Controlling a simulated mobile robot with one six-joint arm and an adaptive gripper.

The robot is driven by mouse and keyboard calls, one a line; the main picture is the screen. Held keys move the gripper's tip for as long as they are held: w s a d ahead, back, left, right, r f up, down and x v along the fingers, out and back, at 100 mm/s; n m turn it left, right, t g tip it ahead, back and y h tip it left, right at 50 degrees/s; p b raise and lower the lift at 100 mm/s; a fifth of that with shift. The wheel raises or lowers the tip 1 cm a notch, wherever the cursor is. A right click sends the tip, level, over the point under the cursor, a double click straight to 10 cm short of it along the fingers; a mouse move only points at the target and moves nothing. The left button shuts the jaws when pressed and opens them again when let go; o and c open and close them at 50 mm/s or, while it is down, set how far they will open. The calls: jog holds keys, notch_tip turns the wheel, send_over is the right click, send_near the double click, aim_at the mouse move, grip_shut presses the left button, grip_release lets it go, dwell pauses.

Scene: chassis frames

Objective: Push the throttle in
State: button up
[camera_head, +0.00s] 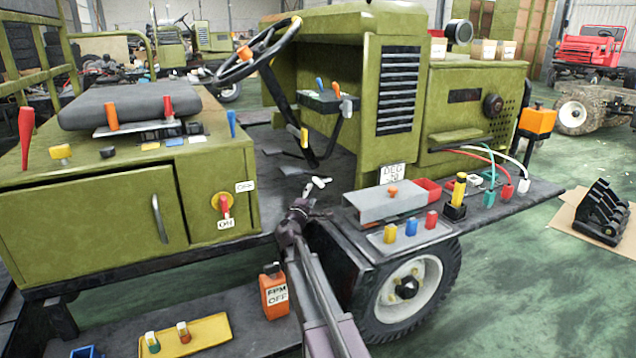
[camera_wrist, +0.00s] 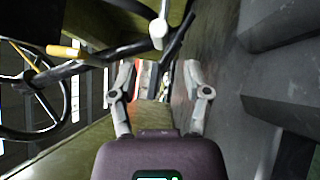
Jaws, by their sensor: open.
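I cannot tell for sure which control is the throttle. Several levers show at the steering column: a yellow-handled one (camera_head: 304,137) and a grey-knobbed one (camera_head: 347,106) beside the dash panel. In the wrist view, a yellow handle (camera_wrist: 62,51) lies at left and a pale-knobbed lever (camera_wrist: 158,30) stands ahead of my fingers. My gripper (camera_head: 318,184) is low over the cab floor, below the steering column. Its two fingers are apart and empty in the wrist view (camera_wrist: 157,78); neither lever is between them.
The steering wheel (camera_head: 256,50) is above and left of my gripper. The seat box (camera_head: 95,210) stands at left. The fender shelf (camera_head: 520,203) at right carries a grey box, coloured knobs and cables. An orange-red can (camera_head: 273,295) stands on the lower step.

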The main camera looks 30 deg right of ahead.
aim_at(318, 180)
jog(key=p+x, duration=0.1)
jog(key=x, duration=0.6)
jog(key=shift+w+d+r, duration=0.1)
jog(key=shift+w+d, duration=0.1)
grip_shut()
